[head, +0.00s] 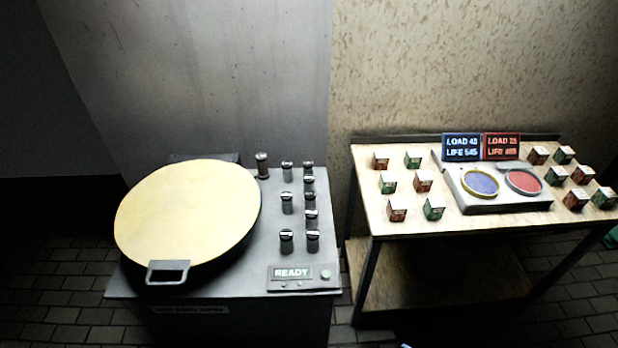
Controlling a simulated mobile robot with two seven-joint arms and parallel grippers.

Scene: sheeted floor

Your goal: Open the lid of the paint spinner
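The paint spinner (240,284) is a dark grey cabinet at the left of the head view. Its round, pale yellow lid (185,210) lies over the left part of its top and looks closed. A grey metal handle (168,271) sticks out from the lid's front edge. A panel with a sign reading READY (292,273) and a green button (325,273) is at the cabinet's front right corner. Neither of my grippers is in view.
Several dark capped canisters (286,203) stand on the cabinet right of the lid. A wooden table (400,226) to the right holds several small boxes (397,208), a device with blue and red discs (500,202), and two signs. A wall closes the back; tiled floor shows in front.

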